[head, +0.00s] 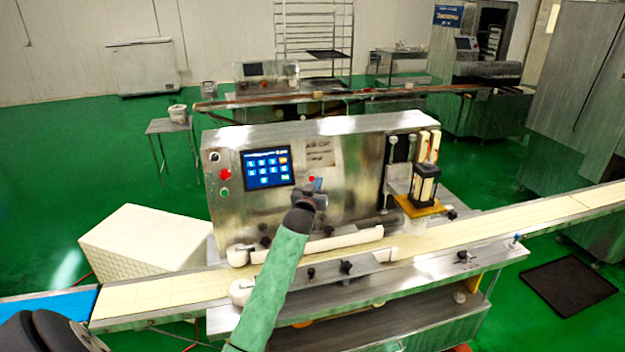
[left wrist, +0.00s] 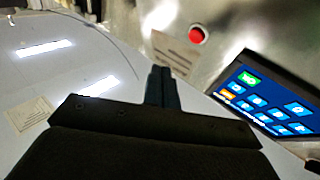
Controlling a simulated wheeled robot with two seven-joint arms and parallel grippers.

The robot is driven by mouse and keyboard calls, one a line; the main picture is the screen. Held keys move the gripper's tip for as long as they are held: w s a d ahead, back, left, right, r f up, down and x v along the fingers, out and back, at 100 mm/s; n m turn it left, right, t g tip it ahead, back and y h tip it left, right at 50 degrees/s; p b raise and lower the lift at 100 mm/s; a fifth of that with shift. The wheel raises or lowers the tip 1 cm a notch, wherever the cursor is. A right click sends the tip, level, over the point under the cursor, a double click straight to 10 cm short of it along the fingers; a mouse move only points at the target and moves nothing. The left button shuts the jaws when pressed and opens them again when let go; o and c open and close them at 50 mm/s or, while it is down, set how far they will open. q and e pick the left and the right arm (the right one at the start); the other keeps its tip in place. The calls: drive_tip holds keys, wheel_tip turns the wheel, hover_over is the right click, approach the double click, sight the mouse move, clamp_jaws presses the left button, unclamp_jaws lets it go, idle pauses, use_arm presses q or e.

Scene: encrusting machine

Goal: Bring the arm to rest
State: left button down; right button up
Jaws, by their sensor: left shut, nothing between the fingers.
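My left arm, in a green sleeve, reaches in from the bottom of the head view. Its dark gripper (head: 317,186) is in front of the steel encrusting machine's front panel (head: 345,175), right of the blue touchscreen (head: 267,167). A red button (head: 312,178) shows right by the fingertips; contact cannot be told. In the left wrist view the fingers (left wrist: 161,80) are together with nothing between them. That view also shows the lit screen (left wrist: 265,103) at right and a red button (left wrist: 197,35) at the top. My right gripper is not visible.
A conveyor belt (head: 450,240) runs across in front of the machine. A white crate-like block (head: 145,238) stands at the left. A nozzle unit with an orange plate (head: 420,206) is at the machine's right. Open green floor (head: 60,170) lies to the left.

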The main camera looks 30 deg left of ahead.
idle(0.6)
